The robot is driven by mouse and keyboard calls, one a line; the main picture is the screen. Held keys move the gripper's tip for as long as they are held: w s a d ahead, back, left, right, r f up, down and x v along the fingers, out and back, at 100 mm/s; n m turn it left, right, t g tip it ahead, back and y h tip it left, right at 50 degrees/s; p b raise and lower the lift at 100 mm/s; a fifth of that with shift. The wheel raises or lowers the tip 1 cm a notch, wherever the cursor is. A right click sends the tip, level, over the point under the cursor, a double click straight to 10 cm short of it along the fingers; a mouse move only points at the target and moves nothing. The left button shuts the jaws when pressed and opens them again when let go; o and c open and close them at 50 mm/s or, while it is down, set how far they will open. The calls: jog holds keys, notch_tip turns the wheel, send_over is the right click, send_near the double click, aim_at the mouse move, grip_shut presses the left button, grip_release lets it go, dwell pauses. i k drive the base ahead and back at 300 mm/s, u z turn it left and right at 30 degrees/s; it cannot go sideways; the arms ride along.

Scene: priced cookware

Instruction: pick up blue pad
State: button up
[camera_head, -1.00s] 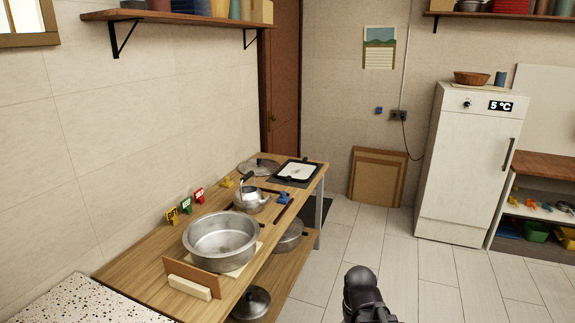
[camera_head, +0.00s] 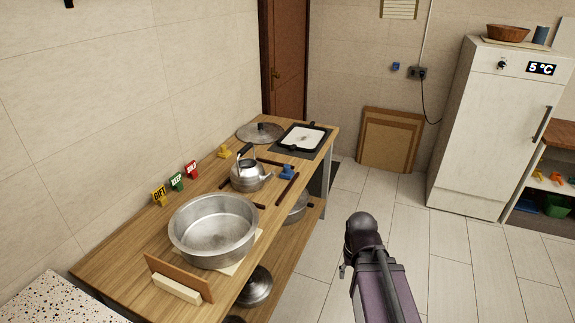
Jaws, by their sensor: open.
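A small blue piece (camera_head: 286,172), which may be the blue pad, lies on the wooden table at its right edge, just right of the kettle (camera_head: 250,174). It is too small to make out its exact shape. Part of my arm shows at the lower right of centre, over the floor and apart from the table. I cannot see my gripper's fingers.
A large metal pot (camera_head: 213,232) stands near the table's front, with price tags (camera_head: 177,181) behind it. A lid (camera_head: 260,132), a black-rimmed tray (camera_head: 303,138) and a yellow piece (camera_head: 224,152) are farther back. The floor (camera_head: 400,230) is clear before the white fridge (camera_head: 490,130).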

aim_at(286, 174)
jog(key=z, duration=0.05)
jog(key=i, duration=1.3)
